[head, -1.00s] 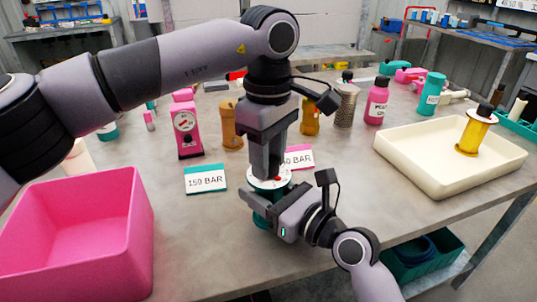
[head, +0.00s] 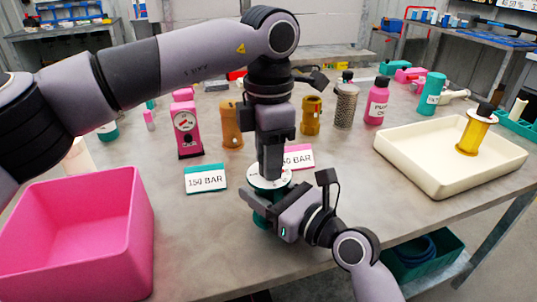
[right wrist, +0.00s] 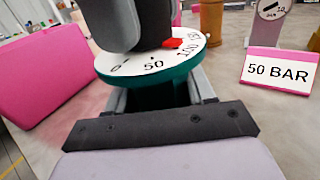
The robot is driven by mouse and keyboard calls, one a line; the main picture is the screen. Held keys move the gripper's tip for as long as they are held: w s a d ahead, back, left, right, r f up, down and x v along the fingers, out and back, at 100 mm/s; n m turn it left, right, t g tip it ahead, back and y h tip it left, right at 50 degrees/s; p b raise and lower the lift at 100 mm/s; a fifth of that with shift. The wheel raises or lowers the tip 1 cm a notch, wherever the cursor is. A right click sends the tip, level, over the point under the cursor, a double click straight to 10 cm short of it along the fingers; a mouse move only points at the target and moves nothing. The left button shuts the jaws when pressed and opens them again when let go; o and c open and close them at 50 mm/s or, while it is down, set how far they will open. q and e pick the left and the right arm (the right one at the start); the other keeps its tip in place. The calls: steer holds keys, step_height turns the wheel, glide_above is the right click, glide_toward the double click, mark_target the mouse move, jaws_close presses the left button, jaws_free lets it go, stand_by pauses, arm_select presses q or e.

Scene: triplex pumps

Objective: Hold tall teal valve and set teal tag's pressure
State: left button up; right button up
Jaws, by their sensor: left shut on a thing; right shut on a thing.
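The teal valve (head: 262,218) stands upright at the table's front, its white dial (head: 254,182) on top. My right gripper (head: 268,212) is shut on its teal body from the front right. My left gripper (head: 268,172) points down from above and is shut on the valve's knob, which it hides. In the right wrist view the dial (right wrist: 140,64) shows 0, 50, 100 and a partly hidden higher number; a red pointer (right wrist: 185,42) lies close by the 100. The teal tag (head: 205,180) reads 150 BAR and stands left of the valve.
A pink tag (right wrist: 279,72) reading 50 BAR stands behind the valve. A pink bin (head: 75,235) is at the front left. A cream tray (head: 420,170) holding a yellow valve (head: 472,137) is at right. A pink gauge unit (head: 186,128) and several bottles stand behind.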

arm_select(q)
steer(key=n, duration=0.3)
steer(key=shift+n, duration=2.2)
arm_select(e)
steer(key=shift+f, duration=0.1)
arm_select(q)
steer(key=o, duration=1)
steer(key=shift+o, duration=0.2)
step_height(320, 180, up, 12)
